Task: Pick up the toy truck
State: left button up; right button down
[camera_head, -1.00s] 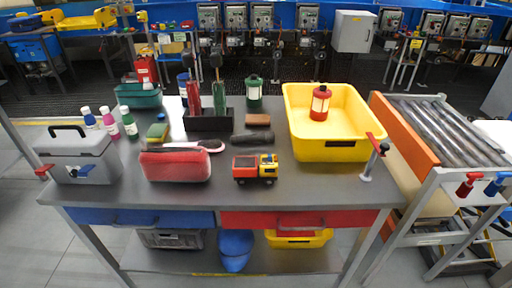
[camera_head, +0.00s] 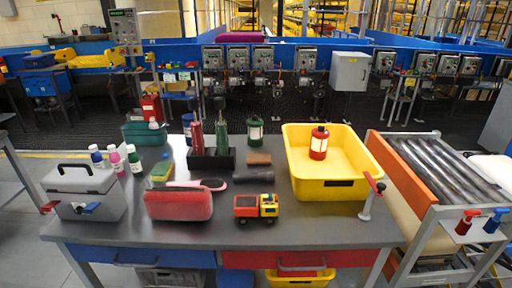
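The toy truck (camera_head: 256,208) stands upright on the grey table, near its front edge and right of centre. It has a red bed on the left, a yellow cab on the right and dark wheels. Nothing covers it. Neither of my grippers shows in the head view.
A red pouch (camera_head: 178,205) lies just left of the truck. A yellow tray (camera_head: 330,190) holding a red bottle (camera_head: 319,143) stands to its right. A dark cylinder (camera_head: 254,174) lies behind it. A clamp (camera_head: 372,196) sits at the right edge. The table in front of the truck is clear.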

aim_at(245, 208)
jog(key=i+l+u, duration=0.2)
jog(key=l, duration=0.3)
jog(key=l+u, duration=0.25)
jog(key=l, duration=0.25)
jog(key=i+l+u, duration=0.2)
jog(key=l, duration=0.35)
jog(key=k, duration=0.1)
